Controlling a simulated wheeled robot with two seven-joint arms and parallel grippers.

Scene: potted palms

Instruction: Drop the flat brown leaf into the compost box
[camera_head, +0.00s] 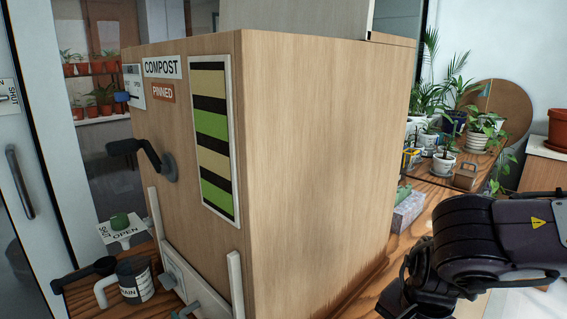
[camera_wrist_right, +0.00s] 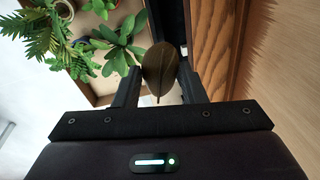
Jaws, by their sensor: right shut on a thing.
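The compost box (camera_head: 315,150) is a large wooden cabinet in the middle of the head view, with a "COMPOST" sign and a "PINNED" tag on its left face. A pale upright panel (camera_head: 300,17) rises behind its top edge; I cannot see into the box. The flat brown leaf (camera_wrist_right: 160,72) is between the fingers of my right gripper (camera_wrist_right: 159,88) in the right wrist view, its stem toward the palm. In the head view my right arm is low at the right, beside the box, and the leaf cannot be made out. My left gripper is out of view.
A black crank handle (camera_head: 142,155) juts from the box's left face. Potted plants (camera_head: 450,140) fill the bench at right. A grey block (camera_head: 407,210) lies beside the box.

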